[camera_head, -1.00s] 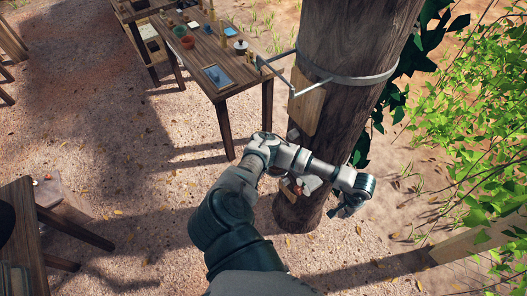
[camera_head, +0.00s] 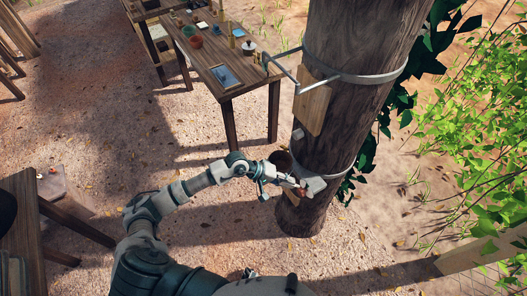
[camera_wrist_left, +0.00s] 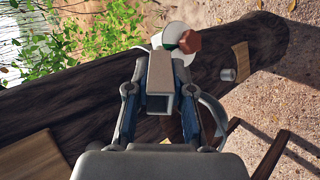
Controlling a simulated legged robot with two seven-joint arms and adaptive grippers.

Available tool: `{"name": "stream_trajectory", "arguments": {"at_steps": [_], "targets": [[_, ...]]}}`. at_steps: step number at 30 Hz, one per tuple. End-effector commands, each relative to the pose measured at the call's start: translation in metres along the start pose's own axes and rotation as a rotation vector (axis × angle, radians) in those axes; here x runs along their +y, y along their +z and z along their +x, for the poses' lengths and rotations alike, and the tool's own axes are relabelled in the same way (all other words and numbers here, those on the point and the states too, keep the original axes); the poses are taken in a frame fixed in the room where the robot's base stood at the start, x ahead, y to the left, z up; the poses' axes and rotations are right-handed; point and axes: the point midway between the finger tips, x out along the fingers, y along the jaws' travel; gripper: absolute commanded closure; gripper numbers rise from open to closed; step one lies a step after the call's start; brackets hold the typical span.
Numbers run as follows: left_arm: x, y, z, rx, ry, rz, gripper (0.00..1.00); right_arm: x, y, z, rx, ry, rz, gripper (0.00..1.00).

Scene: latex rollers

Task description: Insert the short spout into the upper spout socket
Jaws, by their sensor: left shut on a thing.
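In the left wrist view my gripper (camera_wrist_left: 160,88) is shut on a grey, channel-like piece, which I take as the short spout (camera_wrist_left: 160,70). Beyond its tip are a white round part (camera_wrist_left: 172,36) and a reddish-brown piece (camera_wrist_left: 188,41). I cannot tell whether the spout touches them. A small grey piece (camera_head: 298,134) sits higher on the trunk; I cannot tell which part is the upper socket.
A wooden board (camera_head: 312,103) and a bent metal bar (camera_head: 283,70) are fixed higher on the trunk. A table (camera_head: 230,82) with small items stands behind. Another table (camera_head: 22,220) is at left. The ground between is clear.

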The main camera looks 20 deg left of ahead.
Motion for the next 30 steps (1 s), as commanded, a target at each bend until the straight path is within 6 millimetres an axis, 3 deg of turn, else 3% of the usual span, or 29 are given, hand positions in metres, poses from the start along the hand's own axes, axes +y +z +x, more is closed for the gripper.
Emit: {"name": "stream_trajectory", "arguments": {"at_steps": [6, 13, 17, 30], "targets": [[0.021, -0.04, -0.041, 0.258, 0.418, -0.133, 1.0, 0.003, 0.011, 0.012, -0.014, 0.003, -0.002, 0.6], [0.024, -0.078, -0.095, 0.496, 0.631, -0.174, 1.0, 0.005, 0.012, 0.018, -0.015, 0.005, -0.003, 0.6], [0.024, -0.083, -0.103, 0.528, 0.653, -0.176, 1.0, 0.005, 0.011, 0.018, -0.013, 0.006, -0.004, 0.6], [0.028, -0.083, -0.103, 0.529, 0.648, -0.178, 1.0, 0.007, 0.005, 0.011, -0.006, 0.008, -0.004, 0.6]]}}
